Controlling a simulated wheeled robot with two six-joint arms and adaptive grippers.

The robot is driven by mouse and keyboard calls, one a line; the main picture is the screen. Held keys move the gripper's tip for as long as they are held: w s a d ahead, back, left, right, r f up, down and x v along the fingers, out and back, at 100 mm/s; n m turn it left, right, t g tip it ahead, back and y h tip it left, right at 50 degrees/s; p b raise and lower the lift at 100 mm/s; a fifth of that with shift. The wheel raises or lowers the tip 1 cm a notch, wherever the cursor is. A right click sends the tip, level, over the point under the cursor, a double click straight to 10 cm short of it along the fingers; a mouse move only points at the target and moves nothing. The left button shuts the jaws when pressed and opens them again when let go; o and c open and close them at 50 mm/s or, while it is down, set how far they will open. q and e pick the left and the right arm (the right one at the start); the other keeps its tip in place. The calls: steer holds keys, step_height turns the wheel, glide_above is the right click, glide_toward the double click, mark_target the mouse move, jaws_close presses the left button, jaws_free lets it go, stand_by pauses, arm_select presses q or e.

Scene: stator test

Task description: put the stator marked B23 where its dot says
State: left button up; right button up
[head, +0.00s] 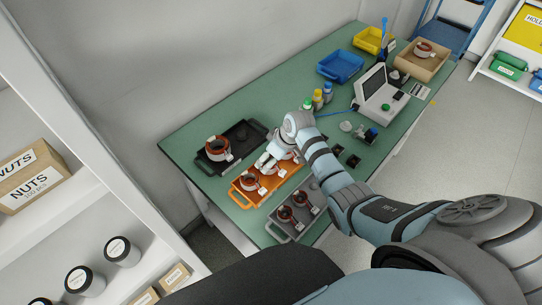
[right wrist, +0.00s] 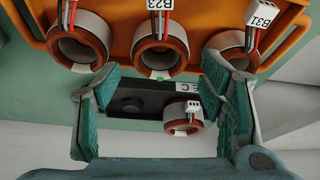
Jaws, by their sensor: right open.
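The stator marked B23 (right wrist: 160,50) is a copper-brown ring with a white tag and thin wires, in the middle of a row of three in the orange tray (right wrist: 120,14). A small pale, greenish mark shows on its rim, its colour unclear. My right gripper (right wrist: 160,78) is open and empty, with its fingers apart to either side of that stator in the picture. In the head view my right gripper (head: 267,161) is over the orange tray (head: 241,202) and hides part of it. My left gripper is out of view.
A black tray (head: 247,128) with one stator (head: 217,148) lies beyond the orange tray; its label shows a C in the wrist view. A grey tray (head: 312,212) with two stators lies nearer. Bottles, a blue bin (head: 340,65) and a test device (head: 380,95) stand farther along.

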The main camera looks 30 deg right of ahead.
steer(key=shift+r+p, duration=0.45)
steer(key=shift+r, duration=0.2)
steer(key=shift+o, duration=0.6)
steer(key=o, duration=0.5)
steer(key=shift+f, duration=0.1)
steer(key=shift+c, duration=0.2)
steer(key=v, duration=1.2)
steer(key=shift+d, duration=0.1)
